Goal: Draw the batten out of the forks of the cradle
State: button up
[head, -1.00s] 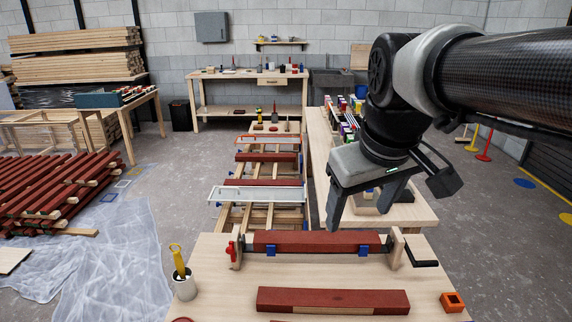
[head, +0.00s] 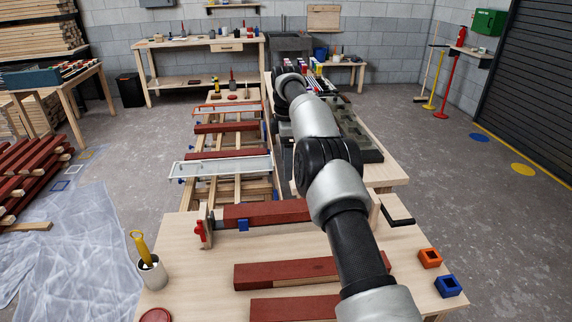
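The dark red batten (head: 268,213) lies level in the cradle near the far edge of the front table. A blue fork (head: 243,225) shows under its left part. The cradle's left wooden end block (head: 208,227) carries a red handle, and its right end block (head: 388,212) stands by a black crank. My arm crosses in front of the batten's right part and hides that end and the other fork. My arm reaches away beyond the cradle. My gripper is largely hidden behind my wrist, over the area beyond the batten, and its fingers cannot be made out.
Two more red battens lie on the near tabletop, the nearer (head: 295,309) cut by the picture's edge. A white cup with a yellow-handled tool (head: 152,273) stands at left. Orange (head: 430,259) and blue (head: 447,286) square blocks sit at right. Racked battens lie beyond.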

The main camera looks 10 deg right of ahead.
aim_at(286, 206)
notch_tip(286, 206, down, 19)
jog(key=b, duration=0.3)
jog(key=shift+w+f, duration=0.1)
jog(key=shift+w, duration=0.05)
dwell(0.3)
jog(key=c, duration=1.8)
jog(key=o, duration=0.9)
jog(key=shift+c, duration=1.3)
jog(key=shift+r, duration=0.25)
jog(key=shift+r, duration=0.1)
jog(key=shift+r+p, duration=1.35)
jog(key=shift+r, duration=1.45)
